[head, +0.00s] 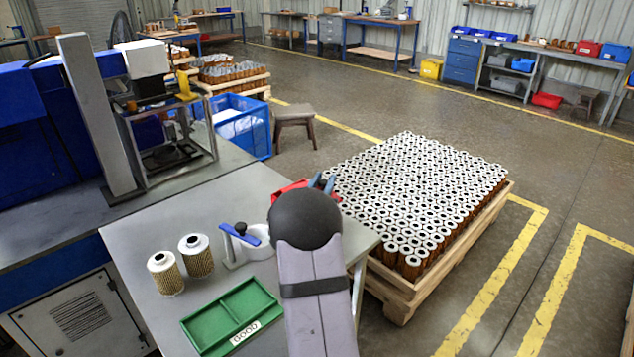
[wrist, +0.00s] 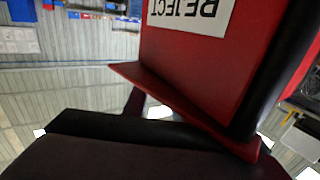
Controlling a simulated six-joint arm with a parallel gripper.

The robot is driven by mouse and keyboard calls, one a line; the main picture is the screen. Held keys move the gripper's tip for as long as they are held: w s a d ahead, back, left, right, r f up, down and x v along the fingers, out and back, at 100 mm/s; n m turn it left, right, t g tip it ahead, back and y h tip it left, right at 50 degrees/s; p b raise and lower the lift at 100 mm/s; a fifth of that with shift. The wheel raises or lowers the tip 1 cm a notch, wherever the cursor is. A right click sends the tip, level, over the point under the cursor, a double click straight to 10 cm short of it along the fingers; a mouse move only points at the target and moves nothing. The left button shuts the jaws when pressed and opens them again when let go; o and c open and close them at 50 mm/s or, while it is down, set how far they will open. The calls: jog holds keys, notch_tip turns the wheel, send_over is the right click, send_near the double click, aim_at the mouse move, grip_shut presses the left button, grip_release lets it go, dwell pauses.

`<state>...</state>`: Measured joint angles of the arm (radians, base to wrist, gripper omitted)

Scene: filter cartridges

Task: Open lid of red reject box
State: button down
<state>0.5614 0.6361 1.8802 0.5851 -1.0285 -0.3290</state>
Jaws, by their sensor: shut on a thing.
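The red reject box (head: 284,190) is at the far edge of the grey bench in the head view, mostly hidden behind my dark wrist joint. In the wrist view a red panel (wrist: 185,50) with a white REJECT label (wrist: 190,12), upside down, fills the top middle, with a projecting red edge below it. My gripper (wrist: 238,132) shows as dark fingers against this red part, shut on what looks like the lid edge. In the head view only bluish bits of the gripper (head: 322,183) show past the wrist. How far the lid stands open cannot be told.
On the bench are two filter cartridges (head: 195,256), a blue-handled fixture (head: 243,237) and a green tray (head: 206,325) labelled GOOD. A pallet crate (head: 402,296) full of cartridges stands right of the bench. A machine frame (head: 160,130) stands at the left.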

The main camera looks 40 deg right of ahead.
jog(key=shift+s+d+m+g+h+p, duration=0.15)
jog(key=shift+s+m+g+h, duration=0.3)
jog(key=shift+s+m+g, duration=0.55)
jog(key=shift+s+a+m+g+h+p, duration=0.15)
jog(key=shift+s+m+g+h, duration=0.35)
jog(key=shift+g, duration=0.8)
jog(key=shift+d, duration=0.1)
jog(key=c, duration=1.5)
grip_release()
jog(key=shift+b+v, duration=0.7)
jog(key=shift+v, duration=2.95)
